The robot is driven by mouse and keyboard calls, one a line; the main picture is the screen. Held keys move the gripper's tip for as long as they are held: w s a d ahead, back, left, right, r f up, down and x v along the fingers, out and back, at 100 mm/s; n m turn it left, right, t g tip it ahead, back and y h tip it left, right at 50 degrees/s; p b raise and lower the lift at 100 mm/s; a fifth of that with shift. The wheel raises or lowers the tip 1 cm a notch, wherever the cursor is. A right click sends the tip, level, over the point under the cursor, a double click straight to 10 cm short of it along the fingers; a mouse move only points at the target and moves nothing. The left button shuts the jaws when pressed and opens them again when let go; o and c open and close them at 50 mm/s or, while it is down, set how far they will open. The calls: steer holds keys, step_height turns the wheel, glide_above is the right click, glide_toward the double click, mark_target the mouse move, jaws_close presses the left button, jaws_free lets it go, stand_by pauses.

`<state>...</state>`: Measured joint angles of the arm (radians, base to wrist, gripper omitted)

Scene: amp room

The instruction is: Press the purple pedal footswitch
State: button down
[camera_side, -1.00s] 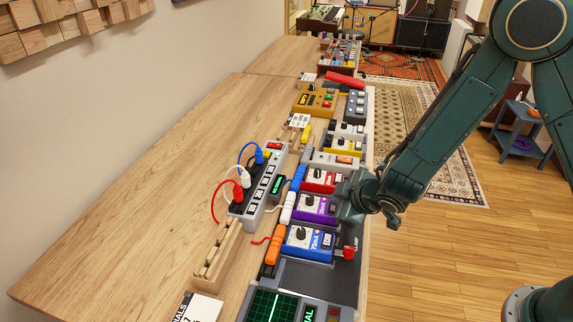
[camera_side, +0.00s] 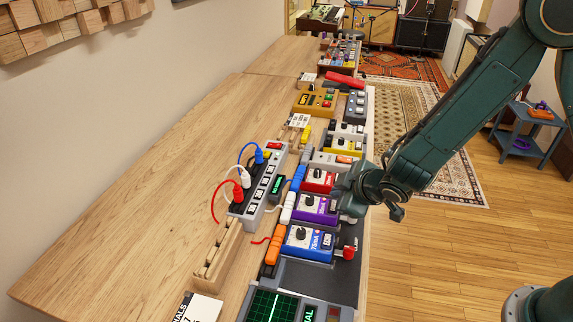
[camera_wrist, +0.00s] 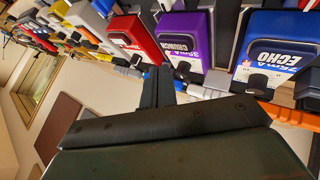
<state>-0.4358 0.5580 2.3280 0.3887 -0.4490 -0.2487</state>
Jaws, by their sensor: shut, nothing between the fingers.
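The purple pedal (camera_side: 316,209) sits in the row of pedals between a red pedal (camera_side: 319,180) and a blue one (camera_side: 308,242). It has a black knob and a dark pad toward its right end. In the wrist view the purple pedal (camera_wrist: 180,42) is at top centre, with its dark oval pad near the top edge. My gripper (camera_side: 345,197) is shut and empty at the right end of the purple and red pedals, partly hiding them. Its dark fingers show in the wrist view (camera_wrist: 158,82), below the purple and red pedals. Contact with the pad cannot be told.
A grey power strip (camera_side: 259,188) with red, white and blue plugs stands left of the pedals. An oscilloscope-like screen (camera_side: 270,304) is at the front. More pedals continue toward the back. The table (camera_side: 150,205) is clear at left.

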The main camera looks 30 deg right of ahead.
steer(key=shift+r, duration=1.9)
steer(key=s+d+r+m+g, duration=0.1)
steer(key=s+d+r+m, duration=0.25)
steer(key=s+r, duration=0.2)
steer(key=s+d+r+m+g, duration=0.1)
steer(key=s+d+r+m, duration=0.1)
steer(key=s+d+r, duration=0.4)
steer(key=s+r+m, duration=0.1)
steer(key=s+r, duration=0.1)
steer(key=s, duration=0.3)
steer(key=s+d+r+m+g, duration=0.1)
steer(key=s+r, duration=0.1)
steer(key=s, duration=0.3)
steer(key=s+r+m, duration=0.1)
steer(key=s+r, duration=0.1)
steer(key=s, duration=0.3)
steer(key=shift+s+d+r+g, duration=0.15)
steer(key=shift+s+r+g, duration=0.1)
steer(key=shift+r+g, duration=0.05)
